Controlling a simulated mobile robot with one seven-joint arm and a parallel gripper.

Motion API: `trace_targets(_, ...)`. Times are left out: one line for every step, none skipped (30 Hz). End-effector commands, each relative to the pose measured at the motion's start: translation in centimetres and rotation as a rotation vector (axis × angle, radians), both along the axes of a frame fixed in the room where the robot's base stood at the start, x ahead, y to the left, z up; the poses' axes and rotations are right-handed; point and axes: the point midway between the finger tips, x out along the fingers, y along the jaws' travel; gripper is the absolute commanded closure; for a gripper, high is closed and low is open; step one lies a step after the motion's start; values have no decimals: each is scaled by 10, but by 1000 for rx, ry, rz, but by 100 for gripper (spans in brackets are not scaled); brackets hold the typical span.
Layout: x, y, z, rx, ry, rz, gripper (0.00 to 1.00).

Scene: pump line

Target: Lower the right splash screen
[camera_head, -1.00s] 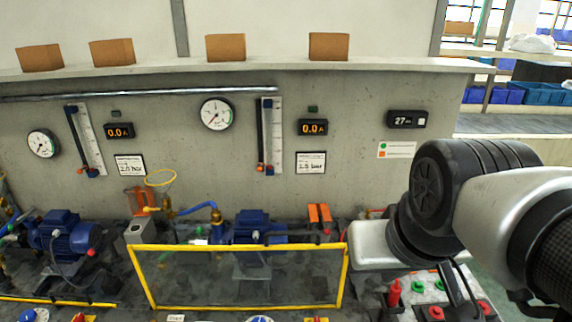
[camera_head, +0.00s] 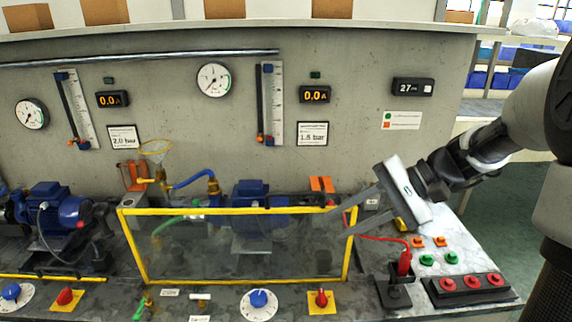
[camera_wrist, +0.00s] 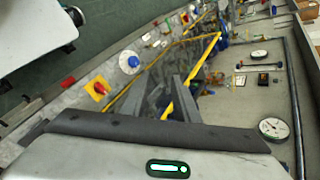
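The right splash screen (camera_head: 230,248) is a clear panel in a yellow frame. It stands upright in front of the right blue pump (camera_head: 252,194). Its yellow frame also shows in the wrist view (camera_wrist: 205,58). My gripper (camera_head: 340,218) is at the right end of the screen, close to its upper right corner. Its two grey fingers point left toward the frame and look apart in the wrist view, with the yellow bar close beside them. I cannot tell whether they touch the frame. Nothing is seen held.
At the left, a yellow bar (camera_head: 50,277) lies low in front of the other pump (camera_head: 62,212). A blue knob (camera_head: 258,299) and a red switch (camera_head: 321,299) sit before the screen. A red-button box (camera_head: 470,288) and a red plug (camera_head: 404,262) are at the right.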

Motion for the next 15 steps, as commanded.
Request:
trace_targets(15,-17,-8,119,7,-70,72)
trace_targets(23,-24,-3,183,3,-101,72)
trace_targets(31,-34,2,259,-4,-138,72)
trace_targets(36,-41,7,307,-11,-160,72)
trace_targets(40,-48,10,347,-18,-179,72)
trace_targets(45,-55,15,390,-27,-197,72)
trace_targets(47,-59,17,414,-32,-209,72)
trace_targets(49,-62,20,432,-37,-215,72)
trace_targets(50,-64,22,448,-42,-221,72)
trace_targets(51,-63,23,455,-43,-223,72)
trace_targets(52,-62,23,457,-44,-224,72)
trace_targets(53,-58,23,459,-44,-224,72)
trace_targets(54,-55,22,458,-43,-224,72)
trace_targets(55,-51,21,456,-43,-223,72)
trace_targets(57,-45,19,456,-42,-221,72)
